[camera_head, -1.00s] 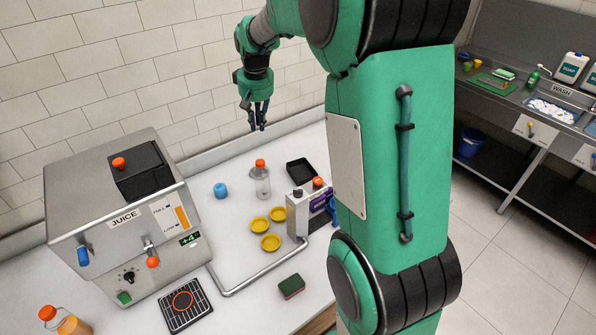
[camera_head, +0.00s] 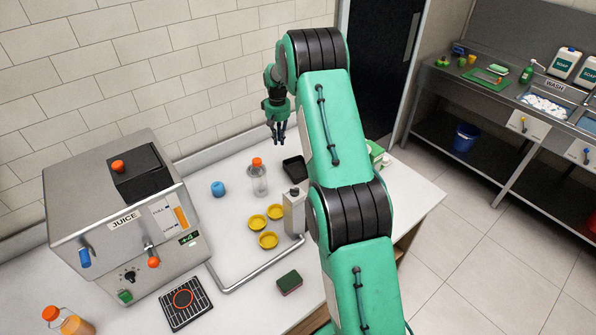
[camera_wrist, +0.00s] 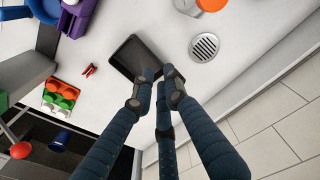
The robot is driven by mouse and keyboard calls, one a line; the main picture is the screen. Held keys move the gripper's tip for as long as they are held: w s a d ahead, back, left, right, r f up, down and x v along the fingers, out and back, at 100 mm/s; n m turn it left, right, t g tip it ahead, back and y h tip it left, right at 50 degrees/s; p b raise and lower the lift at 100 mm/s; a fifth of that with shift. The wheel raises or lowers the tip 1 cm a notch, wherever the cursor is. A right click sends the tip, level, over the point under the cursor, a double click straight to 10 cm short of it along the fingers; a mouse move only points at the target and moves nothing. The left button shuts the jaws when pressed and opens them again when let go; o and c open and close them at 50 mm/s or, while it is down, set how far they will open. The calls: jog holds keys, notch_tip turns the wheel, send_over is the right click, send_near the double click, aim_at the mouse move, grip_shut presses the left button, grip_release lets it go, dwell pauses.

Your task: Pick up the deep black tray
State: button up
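The deep black tray (camera_head: 293,170) lies on the white counter by the back, right of the clear bottle; my arm covers part of its right side. In the wrist view the tray (camera_wrist: 128,58) shows as a dark, tilted rectangle, with its near end partly behind my fingers. My gripper (camera_head: 278,140) hangs fingers down, above and slightly left of the tray in the head view. Contact with the tray is not visible.
The clear bottle with orange cap (camera_head: 258,178) stands close to the tray. The juicer (camera_head: 125,230) fills the left side. A round drain (camera_wrist: 204,47) and red-green holder (camera_wrist: 60,96) flank the tray.

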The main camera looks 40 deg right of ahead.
aim_at(298, 170)
jog(key=d+f, duration=0.5)
jog(key=f, duration=0.4)
jog(key=shift+w+f+g+p, duration=0.25)
jog(key=shift+w+g+p, duration=0.05)
jog(key=shift+w+p, duration=0.1)
jog(key=shift+d, duration=0.1)
jog(key=shift+f, duration=4.15)
jog(key=shift+f, duration=2.75)
